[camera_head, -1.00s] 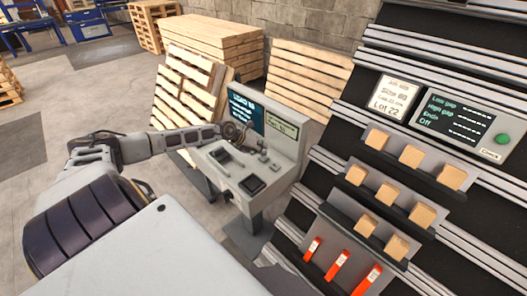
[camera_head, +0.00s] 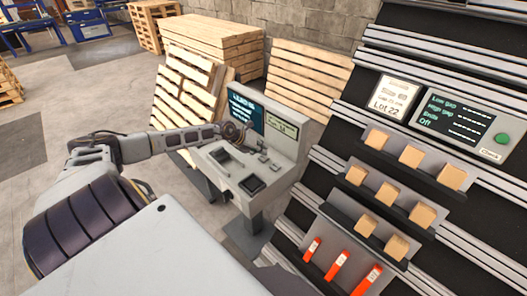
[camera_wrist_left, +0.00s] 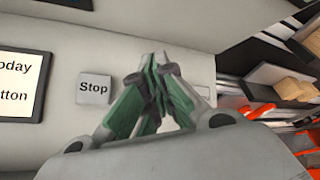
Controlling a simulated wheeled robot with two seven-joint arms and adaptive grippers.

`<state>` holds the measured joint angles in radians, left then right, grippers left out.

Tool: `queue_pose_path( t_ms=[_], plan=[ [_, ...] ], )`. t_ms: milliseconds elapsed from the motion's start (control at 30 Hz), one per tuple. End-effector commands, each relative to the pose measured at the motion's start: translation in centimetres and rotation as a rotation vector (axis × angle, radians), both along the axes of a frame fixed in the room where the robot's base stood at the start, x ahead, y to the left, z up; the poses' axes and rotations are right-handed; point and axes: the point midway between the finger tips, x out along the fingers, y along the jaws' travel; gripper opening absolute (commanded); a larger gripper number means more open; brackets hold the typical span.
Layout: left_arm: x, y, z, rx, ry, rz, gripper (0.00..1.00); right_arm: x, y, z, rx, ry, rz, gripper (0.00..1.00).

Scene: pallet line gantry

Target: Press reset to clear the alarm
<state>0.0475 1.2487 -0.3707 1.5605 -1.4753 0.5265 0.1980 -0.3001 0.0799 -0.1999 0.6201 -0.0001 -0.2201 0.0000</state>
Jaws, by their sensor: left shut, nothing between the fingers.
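A grey control console (camera_head: 293,141) stands at the middle of the head view, with a dark screen (camera_head: 246,112) and a smaller display (camera_head: 281,126) on its upright face. My left arm reaches in from the left, and my left gripper (camera_head: 243,141) is at the console's face, below the dark screen. In the left wrist view its green-padded fingers (camera_wrist_left: 156,62) are shut and empty, close to the pale panel. A "Stop" label (camera_wrist_left: 93,88) is left of the fingers. No reset button can be made out; the fingers cover part of the panel. My right gripper is not in view.
Right of the console is a dark rack (camera_head: 345,92) with shelves of wooden blocks (camera_head: 411,156) and orange items (camera_head: 338,265). A panel with a green button (camera_head: 502,139) is at its upper right. Pallets (camera_head: 215,42) stand behind. Open floor (camera_head: 95,95) lies left.

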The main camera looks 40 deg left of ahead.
Motion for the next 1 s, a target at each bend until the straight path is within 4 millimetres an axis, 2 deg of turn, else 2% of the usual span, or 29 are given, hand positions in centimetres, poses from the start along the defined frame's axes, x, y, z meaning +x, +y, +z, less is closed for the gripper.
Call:
queue_pose_path(
  t_ms=[1000],
  plan=[
    [-0.01, -0.01, -0.88, 0.000, 0.000, 0.000, 0.00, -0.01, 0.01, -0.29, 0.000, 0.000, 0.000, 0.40]
  ],
)
